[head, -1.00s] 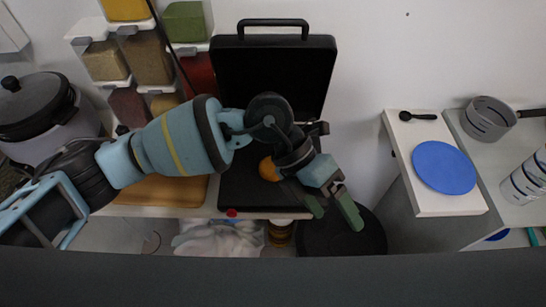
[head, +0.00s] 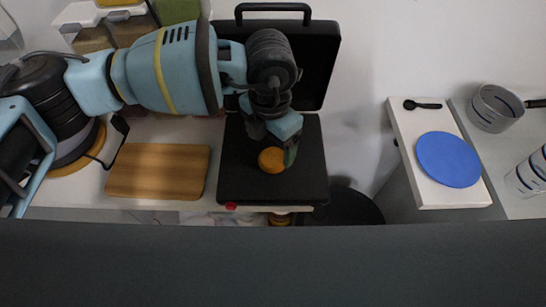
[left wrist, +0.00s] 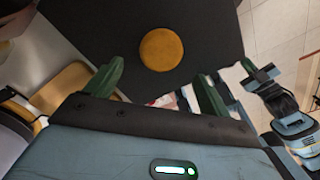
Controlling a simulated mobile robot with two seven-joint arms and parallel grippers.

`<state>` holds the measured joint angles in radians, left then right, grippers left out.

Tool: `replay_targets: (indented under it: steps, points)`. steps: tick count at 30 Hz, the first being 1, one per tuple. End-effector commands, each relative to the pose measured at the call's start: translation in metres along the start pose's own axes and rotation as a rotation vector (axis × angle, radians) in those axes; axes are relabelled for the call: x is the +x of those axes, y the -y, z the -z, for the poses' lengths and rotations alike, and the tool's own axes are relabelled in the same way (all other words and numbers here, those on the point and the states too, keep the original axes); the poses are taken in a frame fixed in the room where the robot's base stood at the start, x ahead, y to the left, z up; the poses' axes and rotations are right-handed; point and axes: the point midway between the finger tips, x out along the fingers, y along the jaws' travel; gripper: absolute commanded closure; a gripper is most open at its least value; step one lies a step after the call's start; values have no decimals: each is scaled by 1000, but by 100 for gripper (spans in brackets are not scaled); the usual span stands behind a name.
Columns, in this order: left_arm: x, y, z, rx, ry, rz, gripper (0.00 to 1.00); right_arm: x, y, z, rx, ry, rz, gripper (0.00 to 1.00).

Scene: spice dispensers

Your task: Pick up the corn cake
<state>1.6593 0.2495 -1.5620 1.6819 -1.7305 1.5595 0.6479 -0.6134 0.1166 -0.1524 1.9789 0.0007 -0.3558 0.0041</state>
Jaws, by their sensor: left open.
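The corn cake (head: 271,160) is a round orange-yellow disc lying on the black plate of an open grill (head: 240,187). My left gripper (head: 283,150) is above the grill, with one green fingertip showing close to the right of the cake in the head view. In the left wrist view the corn cake (left wrist: 161,49) lies on the black plate beyond the open fingers, roughly in line with the gap between them. Both green fingers of the left gripper (left wrist: 160,85) are spread and empty.
A wooden board (head: 158,171) lies left of the grill. Spice dispensers (head: 128,28) stand at the back left, partly behind my left arm. A wall stands behind.

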Motion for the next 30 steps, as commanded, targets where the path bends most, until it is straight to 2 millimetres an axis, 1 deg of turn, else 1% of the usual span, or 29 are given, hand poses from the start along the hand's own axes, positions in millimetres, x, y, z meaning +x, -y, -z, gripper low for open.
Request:
replay_targets:
  steps: [4,7,15,17,24,30]
  points:
    - [1,0,-1,0,1,0,18,0,2,1,7,-2,0,100]
    - [8,1,-2,0,1,1,18,0,2,2,8,-4,-1,100]
    - [44,0,-7,0,0,1,18,0,1,4,6,-7,-1,100]
    - [49,0,-7,0,1,1,18,0,1,4,5,-7,-1,100]
    - [51,0,-7,1,2,1,18,-1,-1,3,-5,-5,-1,100]
    - [51,0,-7,1,2,1,45,-1,-2,2,-8,-4,-1,100]
